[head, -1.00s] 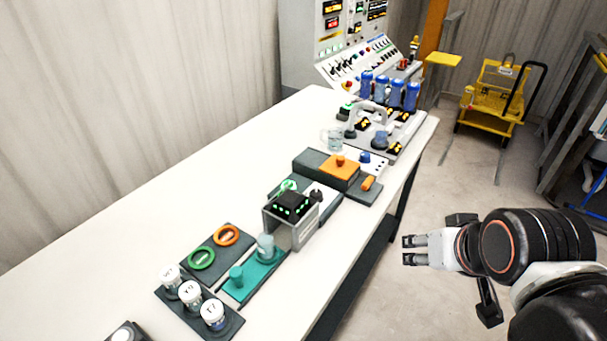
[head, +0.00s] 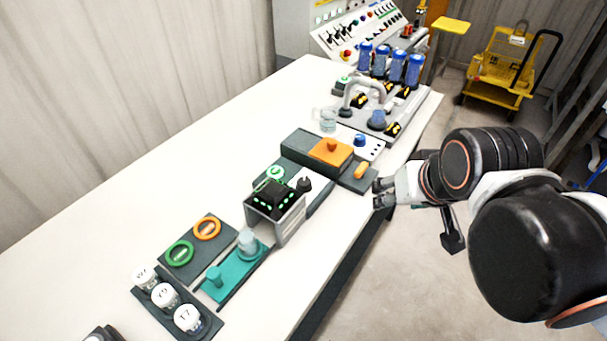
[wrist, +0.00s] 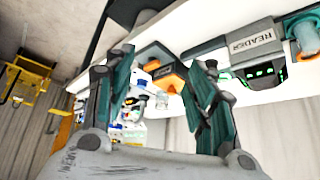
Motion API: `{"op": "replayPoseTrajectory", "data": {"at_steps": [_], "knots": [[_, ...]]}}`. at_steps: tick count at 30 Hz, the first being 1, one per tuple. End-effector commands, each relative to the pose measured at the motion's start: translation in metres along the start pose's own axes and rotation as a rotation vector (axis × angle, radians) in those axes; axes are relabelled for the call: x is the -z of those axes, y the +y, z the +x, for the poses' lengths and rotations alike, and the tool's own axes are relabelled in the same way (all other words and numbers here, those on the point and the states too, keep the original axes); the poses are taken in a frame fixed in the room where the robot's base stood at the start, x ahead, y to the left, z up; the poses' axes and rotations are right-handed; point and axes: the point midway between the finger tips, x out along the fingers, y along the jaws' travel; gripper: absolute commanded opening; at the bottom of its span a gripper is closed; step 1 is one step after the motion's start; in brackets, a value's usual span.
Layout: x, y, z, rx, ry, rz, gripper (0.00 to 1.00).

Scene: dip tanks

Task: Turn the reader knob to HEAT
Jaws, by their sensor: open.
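The reader (head: 275,206) is a grey box with a dark top and green lights, standing on the white table in the head view. A small black knob (head: 304,184) sits beside it, on its right. The reader's labelled side (wrist: 251,42) shows at the upper right of the wrist view. My gripper (head: 381,193) is open and empty, just off the table's right edge and apart from the knob. Its two fingers (wrist: 163,66) stand spread in the wrist view. I cannot read any knob markings.
An orange-topped block (head: 331,151) stands behind the reader, with an orange handle (head: 362,170) near the table edge. A teal tray (head: 234,275), rings and white-capped vials (head: 165,297) lie nearer. Blue bottles (head: 397,66) stand farther back. The table's left side is clear.

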Motion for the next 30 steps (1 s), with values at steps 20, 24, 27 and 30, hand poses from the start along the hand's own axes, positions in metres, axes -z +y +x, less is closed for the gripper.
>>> {"op": "replayPoseTrajectory", "data": {"at_steps": [20, 24, 27, 30], "knots": [[0.092, -0.047, 0.018, -0.020, -0.268, 0.245, 0.51], [0.112, -0.064, 0.033, -0.045, -0.344, 0.309, 0.51], [0.125, -0.079, 0.046, -0.065, -0.393, 0.343, 0.51], [0.135, -0.095, 0.062, -0.087, -0.441, 0.369, 0.51]]}}
